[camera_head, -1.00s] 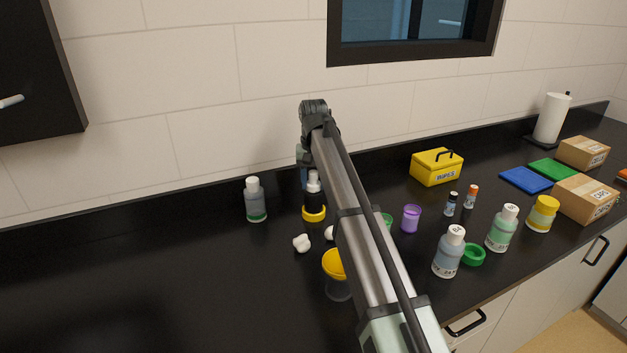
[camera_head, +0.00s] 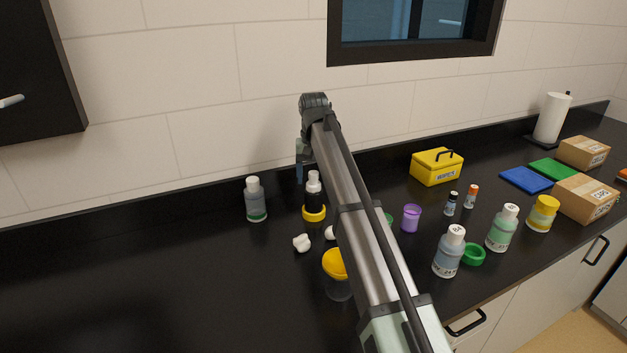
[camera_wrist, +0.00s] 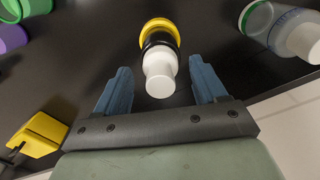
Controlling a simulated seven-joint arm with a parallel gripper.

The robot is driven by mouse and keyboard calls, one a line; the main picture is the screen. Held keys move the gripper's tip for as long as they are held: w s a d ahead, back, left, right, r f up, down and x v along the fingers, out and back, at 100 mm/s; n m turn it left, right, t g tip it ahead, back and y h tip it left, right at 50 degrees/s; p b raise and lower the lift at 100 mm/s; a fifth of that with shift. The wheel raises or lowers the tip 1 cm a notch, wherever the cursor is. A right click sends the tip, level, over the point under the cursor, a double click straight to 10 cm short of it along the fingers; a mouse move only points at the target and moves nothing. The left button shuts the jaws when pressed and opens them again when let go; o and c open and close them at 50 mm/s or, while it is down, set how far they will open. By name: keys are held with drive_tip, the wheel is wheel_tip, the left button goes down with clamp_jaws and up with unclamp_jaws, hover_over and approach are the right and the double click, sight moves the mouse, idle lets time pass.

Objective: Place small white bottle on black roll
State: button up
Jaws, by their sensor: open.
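The small white bottle (camera_head: 313,183) stands upright on top of the black roll (camera_head: 314,200), which has a yellow ring at its base. In the wrist view the white bottle (camera_wrist: 159,75) overlaps the black roll (camera_wrist: 157,41), with the yellow ring behind. My gripper (camera_wrist: 159,68) is open, with one blue finger on each side of the bottle in that picture and clear gaps between. In the head view its blue fingertips (camera_head: 299,172) show just left of and slightly above the bottle, apart from it. My arm hides part of the counter.
A grey bottle with a white cap (camera_head: 255,200) stands left of the roll. A white lobed piece (camera_head: 302,243) and a yellow-topped cup (camera_head: 336,268) are in front. A purple cup (camera_head: 411,218) and several bottles stand right. The left counter is clear.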

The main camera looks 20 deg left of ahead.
sight(314, 173)
wheel_tip(314, 173, up, 10)
drive_tip(key=shift+r, duration=0.2)
idle(0.4)
